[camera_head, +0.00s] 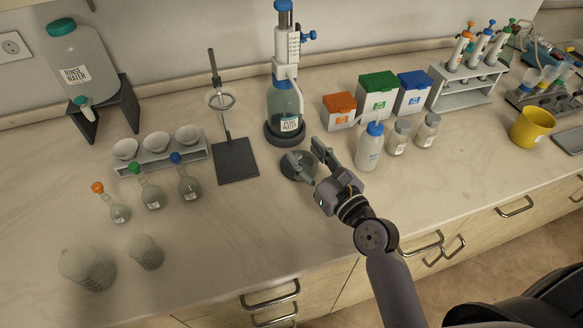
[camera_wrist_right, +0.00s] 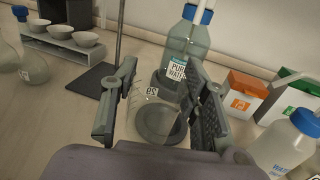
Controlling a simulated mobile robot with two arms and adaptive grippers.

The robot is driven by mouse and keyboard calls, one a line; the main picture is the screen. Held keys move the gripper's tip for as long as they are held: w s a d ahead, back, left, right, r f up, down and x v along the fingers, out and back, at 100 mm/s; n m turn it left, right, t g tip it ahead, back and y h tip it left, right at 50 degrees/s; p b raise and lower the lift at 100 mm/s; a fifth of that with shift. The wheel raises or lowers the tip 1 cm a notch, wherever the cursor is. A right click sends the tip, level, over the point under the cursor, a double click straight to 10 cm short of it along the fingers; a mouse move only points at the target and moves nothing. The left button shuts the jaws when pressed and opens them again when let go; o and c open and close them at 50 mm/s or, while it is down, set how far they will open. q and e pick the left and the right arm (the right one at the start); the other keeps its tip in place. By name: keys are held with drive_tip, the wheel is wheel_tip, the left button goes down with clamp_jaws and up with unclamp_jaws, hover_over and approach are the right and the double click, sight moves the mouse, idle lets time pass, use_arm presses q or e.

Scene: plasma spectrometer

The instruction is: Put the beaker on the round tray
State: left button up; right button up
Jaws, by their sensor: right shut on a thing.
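My right gripper (camera_head: 311,152) is shut on a clear glass beaker (camera_wrist_right: 153,97). The beaker is very faint in the head view but shows between the two fingers in the right wrist view, with a small white label. The gripper (camera_wrist_right: 162,75) holds it over the dark grey round tray (camera_head: 287,171), which also shows through the glass in the right wrist view (camera_wrist_right: 163,136). I cannot tell whether the beaker's bottom touches the tray. My left gripper is not in view.
A pure water dispenser bottle (camera_head: 285,102) stands just behind the tray, and a ring stand (camera_head: 236,162) to its left. A blue-capped bottle (camera_head: 369,150) is close on the right. Two more glass vessels (camera_head: 87,268) (camera_head: 146,252) stand front left. The counter in front is clear.

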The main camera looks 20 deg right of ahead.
drive_tip(key=w+d+r+n+y, duration=0.1)
drive_tip(key=w+r+n+y, duration=0.1)
drive_tip(key=w, duration=0.6)
drive_tip(key=shift+g, duration=0.5)
drive_tip(key=f+b, duration=0.1)
drive_tip(key=f, duration=0.2)
drive_tip(key=f+b, duration=0.2)
drive_tip(key=f, duration=0.1)
drive_tip(key=w+f+b, duration=0.1)
drive_tip(key=f, duration=0.1)
drive_tip(key=shift+d+f+b, duration=0.1)
drive_tip(key=shift+f+b, duration=0.25)
drive_tip(key=shift+f, duration=0.05)
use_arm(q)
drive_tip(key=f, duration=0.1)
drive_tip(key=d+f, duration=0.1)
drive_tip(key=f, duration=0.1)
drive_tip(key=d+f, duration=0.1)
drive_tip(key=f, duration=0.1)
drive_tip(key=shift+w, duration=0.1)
use_arm(e)
drive_tip(key=o, duration=1.1)
drive_tip(key=shift+f, duration=0.15)
drive_tip(key=shift+o, duration=0.2)
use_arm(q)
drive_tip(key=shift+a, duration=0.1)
